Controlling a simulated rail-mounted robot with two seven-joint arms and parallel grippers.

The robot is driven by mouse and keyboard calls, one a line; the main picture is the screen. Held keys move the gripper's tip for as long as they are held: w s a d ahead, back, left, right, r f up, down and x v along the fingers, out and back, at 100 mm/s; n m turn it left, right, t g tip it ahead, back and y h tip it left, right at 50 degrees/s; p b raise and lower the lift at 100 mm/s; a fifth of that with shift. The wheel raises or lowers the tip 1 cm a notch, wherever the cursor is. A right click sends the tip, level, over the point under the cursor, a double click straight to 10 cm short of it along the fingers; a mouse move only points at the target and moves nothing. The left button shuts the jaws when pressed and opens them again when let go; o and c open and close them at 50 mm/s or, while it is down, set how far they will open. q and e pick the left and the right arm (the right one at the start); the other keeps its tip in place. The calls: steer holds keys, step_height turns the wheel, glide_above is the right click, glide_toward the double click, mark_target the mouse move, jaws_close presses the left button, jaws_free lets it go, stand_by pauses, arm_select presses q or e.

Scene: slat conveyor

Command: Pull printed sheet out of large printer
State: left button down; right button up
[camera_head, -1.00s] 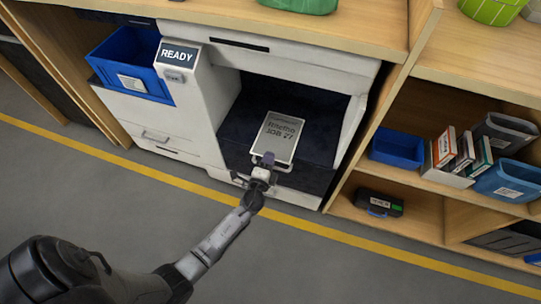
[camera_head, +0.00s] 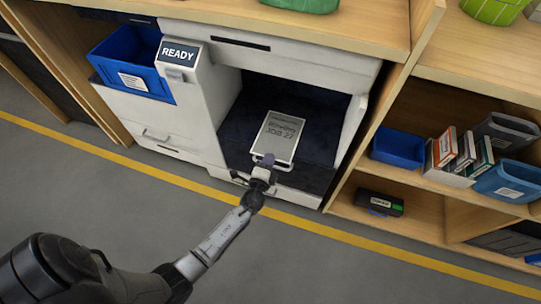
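The large white printer (camera_head: 205,120) stands under the wooden counter, with a READY label on its front. The printed sheet (camera_head: 279,137), light grey with dark text, lies in the printer's dark open bay (camera_head: 237,125). My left gripper (camera_head: 266,160) is at the sheet's near edge, reaching in from below. Its fingertips overlap that edge; they are too small to tell whether they are shut on it. My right gripper is not in view.
A blue bin (camera_head: 130,62) is at the printer's left. The wooden shelf at right holds a blue tray (camera_head: 398,147), several boxes (camera_head: 462,152) and a dark case (camera_head: 380,203). The grey floor (camera_head: 330,265) in front is clear.

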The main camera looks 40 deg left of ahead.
arm_select(q)
steer(key=b+v, duration=0.2)
steer(key=v, duration=1.4)
steer(key=shift+b, duration=0.35)
stand_by(0.3)
